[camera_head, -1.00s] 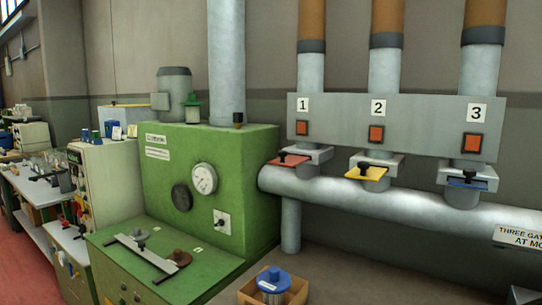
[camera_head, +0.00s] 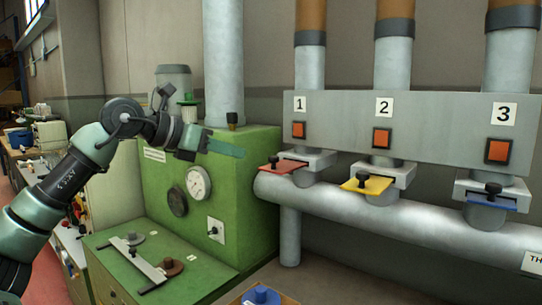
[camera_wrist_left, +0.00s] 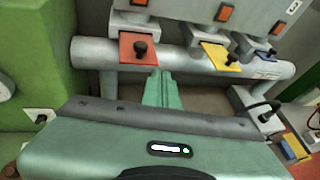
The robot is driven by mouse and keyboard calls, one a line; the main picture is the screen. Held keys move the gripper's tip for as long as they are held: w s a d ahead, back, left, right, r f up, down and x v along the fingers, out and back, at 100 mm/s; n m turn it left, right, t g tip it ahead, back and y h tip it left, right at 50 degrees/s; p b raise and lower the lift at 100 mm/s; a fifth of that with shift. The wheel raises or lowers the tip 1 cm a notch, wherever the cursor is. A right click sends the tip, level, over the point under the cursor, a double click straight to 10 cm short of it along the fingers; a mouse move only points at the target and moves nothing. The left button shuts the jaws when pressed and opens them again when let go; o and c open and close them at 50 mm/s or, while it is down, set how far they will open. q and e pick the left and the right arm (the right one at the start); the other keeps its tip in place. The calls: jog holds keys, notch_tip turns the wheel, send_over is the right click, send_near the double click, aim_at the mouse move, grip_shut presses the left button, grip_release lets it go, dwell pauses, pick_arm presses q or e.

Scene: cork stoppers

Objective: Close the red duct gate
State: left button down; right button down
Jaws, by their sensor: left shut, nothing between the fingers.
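The red duct gate (camera_head: 286,168) is a flat red plate with a black knob, sticking out of its grey slot under number 1. It also shows in the left wrist view (camera_wrist_left: 126,51), near the top. My left gripper (camera_head: 238,150) is shut and empty, in front of the green machine and left of the red gate in the head view. In the left wrist view, its shut green fingers (camera_wrist_left: 158,82) point toward the duct, just below the red plate. I cannot tell the exact gap, but no grip on the knob shows. My right gripper is not in view.
The yellow gate (camera_head: 365,185) and blue gate (camera_head: 507,201) stick out right of the red one. The grey duct pipe (camera_head: 350,205) runs beneath them. The green machine (camera_head: 150,190) stands left, with a blue-lidded item (camera_head: 261,296) at the bottom.

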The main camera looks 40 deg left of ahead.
pick_arm(q)
jog(key=s+a+r+y, duration=0.2)
jog(key=a, duration=0.1)
jog(key=p, duration=1)
send_near(270, 159)
jog(key=x, duration=0.5)
jog(key=shift+w+a, duration=0.15)
jog(key=shift+w+f+p, duration=0.35)
jog(key=shift+w+p, duration=0.15)
jog(key=shift+w, duration=0.15)
